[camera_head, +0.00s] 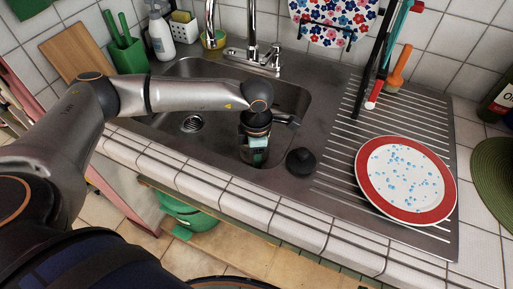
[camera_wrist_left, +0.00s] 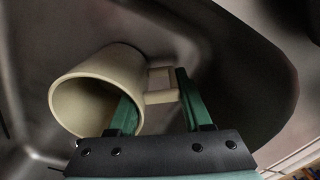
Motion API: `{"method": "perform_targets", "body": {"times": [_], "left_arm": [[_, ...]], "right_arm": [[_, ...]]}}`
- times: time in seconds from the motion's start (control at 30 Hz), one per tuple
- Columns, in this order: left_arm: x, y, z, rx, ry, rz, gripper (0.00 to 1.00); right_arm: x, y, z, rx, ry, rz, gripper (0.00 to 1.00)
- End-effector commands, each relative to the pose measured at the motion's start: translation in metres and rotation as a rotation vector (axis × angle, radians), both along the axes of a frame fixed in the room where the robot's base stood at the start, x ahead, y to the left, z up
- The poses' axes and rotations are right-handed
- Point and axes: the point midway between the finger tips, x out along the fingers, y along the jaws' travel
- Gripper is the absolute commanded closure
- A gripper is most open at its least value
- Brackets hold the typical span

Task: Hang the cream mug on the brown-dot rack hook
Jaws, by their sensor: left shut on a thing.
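The cream mug (camera_wrist_left: 98,92) lies tilted in the sink in the left wrist view, with its open mouth toward the lower left and its squared handle to the right. My left gripper (camera_wrist_left: 155,108) is shut on it. One green finger reaches at the mug's mouth and wall, and the other stands at the outer side of the handle. In the head view my left gripper (camera_head: 254,153) reaches down into the sink, and I cannot make out the mug there. The brown-dot rack hook is not in view. My right gripper is not in view.
The steel sink (camera_head: 185,107) has taps (camera_head: 254,58) behind it. A black round piece (camera_head: 300,161) sits by its right edge. A red-rimmed plate (camera_head: 370,192) lies on the ribbed drainboard, with upright utensils (camera_head: 397,72) behind. A green holder (camera_head: 128,57) and spray bottle (camera_head: 161,38) stand back left.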

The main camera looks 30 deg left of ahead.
Motion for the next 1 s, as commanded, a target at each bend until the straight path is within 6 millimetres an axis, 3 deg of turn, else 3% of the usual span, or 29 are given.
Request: {"method": "perform_targets", "body": {"times": [0.43, 0.47, 0.7, 1.0], "left_arm": [[0.0006, -0.0003, -0.0066, -0.001, -0.003, -0.001, 1.0], [0.0002, -0.0002, -0.0052, 0.0, -0.001, -0.001, 0.47], [0.0001, -0.0002, -0.0048, 0.0, -0.001, -0.001, 0.21], [0.0002, -0.0001, -0.0043, 0.0, -0.001, -0.001, 0.21]], "right_arm": [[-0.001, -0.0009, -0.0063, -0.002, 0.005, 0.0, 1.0], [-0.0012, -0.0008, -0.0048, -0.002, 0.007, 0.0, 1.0], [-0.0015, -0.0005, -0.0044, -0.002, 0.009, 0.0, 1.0], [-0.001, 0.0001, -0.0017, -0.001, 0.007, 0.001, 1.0]]}}
